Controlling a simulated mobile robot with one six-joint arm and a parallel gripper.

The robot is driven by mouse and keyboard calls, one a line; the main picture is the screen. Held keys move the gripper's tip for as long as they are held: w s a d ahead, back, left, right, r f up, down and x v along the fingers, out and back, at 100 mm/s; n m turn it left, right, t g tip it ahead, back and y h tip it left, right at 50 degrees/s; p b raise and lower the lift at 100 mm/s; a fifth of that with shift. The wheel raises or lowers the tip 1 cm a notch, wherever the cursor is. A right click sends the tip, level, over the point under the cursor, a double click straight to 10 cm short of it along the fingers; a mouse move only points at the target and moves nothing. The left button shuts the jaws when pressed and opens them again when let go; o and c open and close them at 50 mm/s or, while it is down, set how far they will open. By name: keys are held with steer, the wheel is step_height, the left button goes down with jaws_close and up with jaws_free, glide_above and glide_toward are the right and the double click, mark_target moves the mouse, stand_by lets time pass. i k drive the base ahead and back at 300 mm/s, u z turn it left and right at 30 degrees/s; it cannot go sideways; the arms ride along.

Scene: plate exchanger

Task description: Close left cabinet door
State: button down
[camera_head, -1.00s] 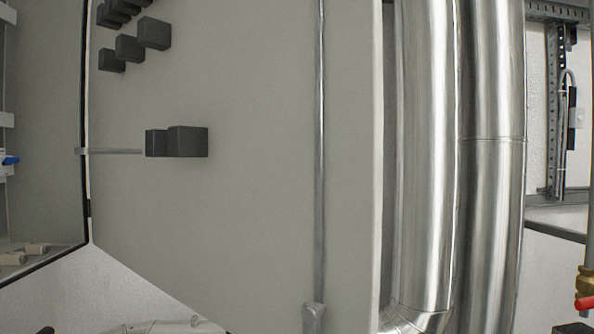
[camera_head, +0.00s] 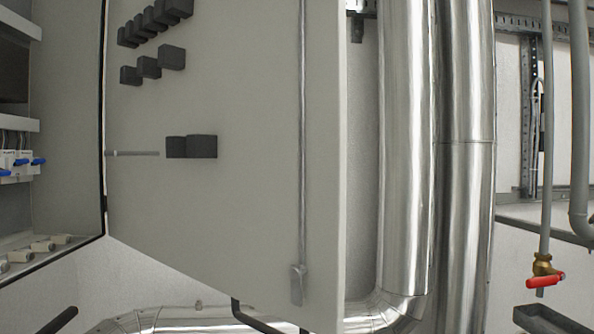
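The cabinet door (camera_head: 240,200) is a large grey panel that stands open in the middle of the head view, its inner face towards me. Dark square blocks (camera_head: 202,147) and a vertical metal rod (camera_head: 302,130) are mounted on this face. Its hinge side meets the open cabinet (camera_head: 68,120) at the left, where blue switches and wiring show inside. The door's free edge is at the right, in front of the pipes. My gripper is not in the head view.
Two thick silver pipes (camera_head: 466,200) run vertically right of the door. A thin pipe with a red valve handle (camera_head: 545,281) hangs at the far right. A dark bent bar (camera_head: 245,316) shows below the door, and a silver pipe (camera_head: 170,320) crosses the bottom.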

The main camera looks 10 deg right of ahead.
mark_target(243, 103)
steer(key=u, duration=0.05)
steer(key=k, duration=1.6)
steer(key=u, duration=1.65)
steer(key=i, duration=0.5)
steer(key=z, duration=0.35)
